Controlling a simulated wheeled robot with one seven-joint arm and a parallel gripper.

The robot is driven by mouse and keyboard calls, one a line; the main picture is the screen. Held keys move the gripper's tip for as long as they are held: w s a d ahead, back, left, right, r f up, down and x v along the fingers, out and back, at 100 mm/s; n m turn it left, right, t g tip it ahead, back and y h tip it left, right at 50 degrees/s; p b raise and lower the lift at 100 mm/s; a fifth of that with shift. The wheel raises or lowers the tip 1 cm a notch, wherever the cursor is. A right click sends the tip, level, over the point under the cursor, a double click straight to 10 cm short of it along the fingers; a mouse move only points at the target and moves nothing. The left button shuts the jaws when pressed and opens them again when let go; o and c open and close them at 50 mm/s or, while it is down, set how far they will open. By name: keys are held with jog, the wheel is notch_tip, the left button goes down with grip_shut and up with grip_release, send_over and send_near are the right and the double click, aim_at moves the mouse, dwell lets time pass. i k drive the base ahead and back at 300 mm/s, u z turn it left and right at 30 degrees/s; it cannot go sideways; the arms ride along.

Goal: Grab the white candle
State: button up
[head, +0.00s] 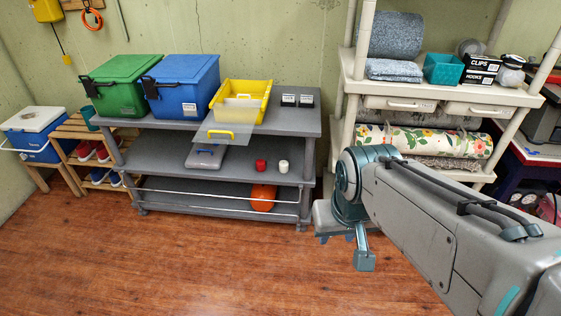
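The white candle (283,167) is a small, short cylinder. It stands upright on the middle shelf of the grey shelf unit (230,174), towards its right end. A similar red candle (261,165) stands just left of it, with a small gap between them. My gripper (344,250) hangs below and to the right of the white candle, in front of the white rack. It points down, its fingers look apart, and nothing shows between them. It is clear of both candles in the picture.
The top shelf holds a green bin (123,84), a blue bin (182,85) and a yellow crate (240,100). A clear panel with a yellow handle (219,133) juts out at the front. An orange ball (263,197) lies below. The wooden floor (200,262) is free.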

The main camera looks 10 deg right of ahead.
aim_at(283, 164)
jog(key=u, duration=0.05)
jog(key=k, duration=0.45)
jog(key=z, duration=1)
jog(key=i, duration=1.85)
jog(key=u, duration=1.45)
jog(key=i, duration=0.9)
jog(key=u, duration=0.2)
